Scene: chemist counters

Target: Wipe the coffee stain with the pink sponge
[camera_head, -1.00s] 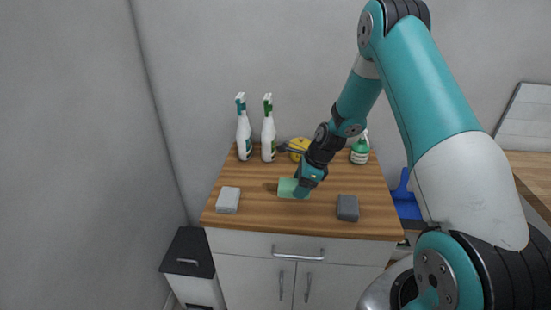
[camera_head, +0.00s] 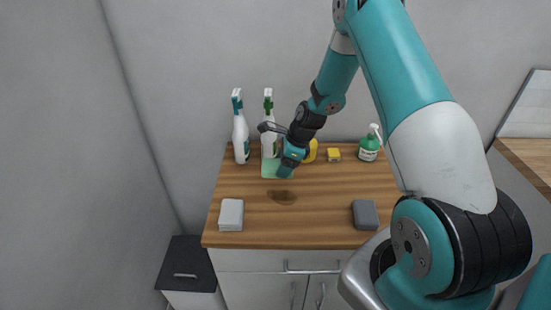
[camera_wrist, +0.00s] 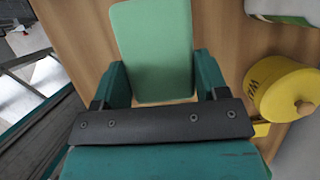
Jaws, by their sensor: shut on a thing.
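My gripper (camera_head: 284,174) is shut on a flat green sponge (camera_head: 270,168), at the back of the wooden counter in front of the white spray bottles. In the wrist view the sponge (camera_wrist: 153,40) sits between the two teal fingers of my gripper (camera_wrist: 158,85). A dark brown coffee stain (camera_head: 282,197) lies on the wood, a little in front of the gripper and apart from the sponge. I see no pink sponge. A light grey block (camera_head: 231,214) lies front left and a dark grey block (camera_head: 365,214) front right.
Two white spray bottles (camera_head: 241,138) (camera_head: 269,135) stand at the back left. A yellow pot (camera_wrist: 285,88) is close to the gripper's right. A small yellow block (camera_head: 333,155) and a green spray bottle (camera_head: 369,147) stand back right. The counter's (camera_head: 310,220) front middle is clear.

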